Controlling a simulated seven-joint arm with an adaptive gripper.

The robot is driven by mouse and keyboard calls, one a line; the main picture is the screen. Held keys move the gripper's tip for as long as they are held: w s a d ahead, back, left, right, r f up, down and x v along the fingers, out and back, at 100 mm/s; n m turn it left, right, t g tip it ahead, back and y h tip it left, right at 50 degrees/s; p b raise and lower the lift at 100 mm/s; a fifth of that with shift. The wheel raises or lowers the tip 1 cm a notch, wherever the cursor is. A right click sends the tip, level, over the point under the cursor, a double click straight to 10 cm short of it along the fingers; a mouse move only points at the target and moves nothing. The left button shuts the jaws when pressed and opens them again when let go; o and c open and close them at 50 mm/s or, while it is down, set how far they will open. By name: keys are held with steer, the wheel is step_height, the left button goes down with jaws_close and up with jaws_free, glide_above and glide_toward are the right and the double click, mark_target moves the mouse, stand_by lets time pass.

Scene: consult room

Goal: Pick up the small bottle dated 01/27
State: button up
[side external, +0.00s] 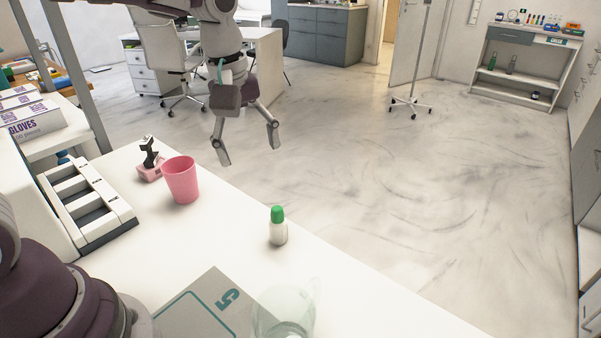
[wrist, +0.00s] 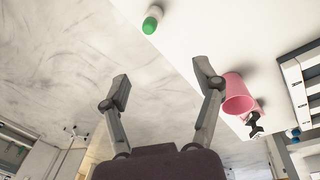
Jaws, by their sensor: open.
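A small white bottle with a green cap (side external: 278,229) stands upright on the white table, near its far edge. It also shows at the top of the wrist view (wrist: 151,22). No date can be read on it in either view. My gripper (side external: 248,154) is open and empty. It is above and behind the table edge, to the upper left of the bottle in the side view and well apart from it. In the wrist view the two fingers (wrist: 163,80) are spread, with nothing between them.
A pink cup (side external: 181,180) stands left of the bottle, beside a pink holder with a black item (side external: 150,164). A clear glass vessel (side external: 284,312) and a grey box (side external: 208,306) are at the front. A white slotted rack (side external: 88,205) is at left. The table around the bottle is clear.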

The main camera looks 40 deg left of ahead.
mark_target(277, 227)
steer(key=w+f+n, duration=0.1)
steer(key=f+n, duration=0.1)
steer(key=w+d+f+n+g, duration=0.1)
steer(key=f+n, duration=0.1)
steer(key=f, duration=0.1)
steer(key=w+f+n, duration=0.2)
steer(key=shift+d+f+g, duration=0.2)
steer(key=shift+f+g, duration=0.1)
steer(key=shift+g, duration=0.1)
steer(key=shift+n, duration=0.3)
steer(key=f, duration=1)
steer(key=shift+s+a, duration=0.1)
steer(key=shift+s, duration=0.3)
steer(key=c, duration=1.2)
